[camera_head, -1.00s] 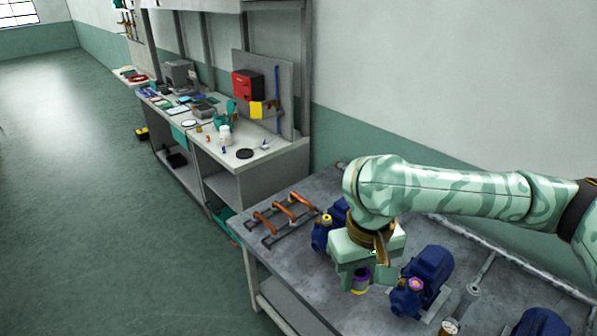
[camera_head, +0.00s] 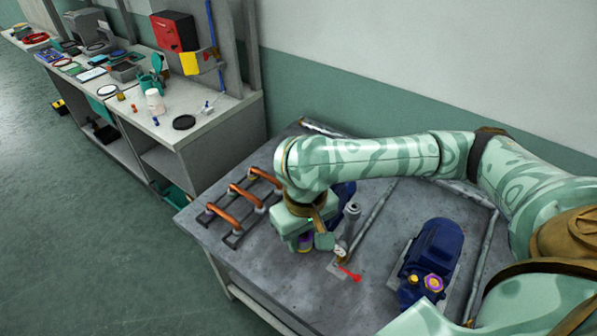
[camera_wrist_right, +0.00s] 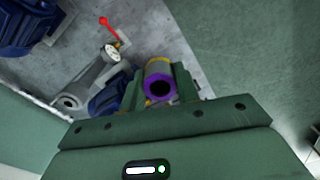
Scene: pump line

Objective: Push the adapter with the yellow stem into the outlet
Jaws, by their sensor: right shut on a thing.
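My right gripper (camera_head: 306,242) is shut on an adapter (camera_head: 305,244), largely hidden by the jaws in the head view. In the right wrist view the adapter (camera_wrist_right: 159,84) sits between the fingers (camera_wrist_right: 158,88), its purple rim and dark bore facing the camera, with a grey body and some yellow at its far end. A blue pump (camera_head: 344,192) is partly hidden behind the gripper; it shows beside the left finger in the wrist view (camera_wrist_right: 104,101). I cannot see its outlet or whether the adapter touches it. My left gripper is out of view.
A pipe fitting with a gauge (camera_head: 340,250) and red lever (camera_head: 350,273) stands right of the gripper. Another blue pump (camera_head: 438,246) with yellow and purple ports is farther right. Copper pipes (camera_head: 240,205) lie left. A cluttered workbench (camera_head: 215,118) stands at the back left.

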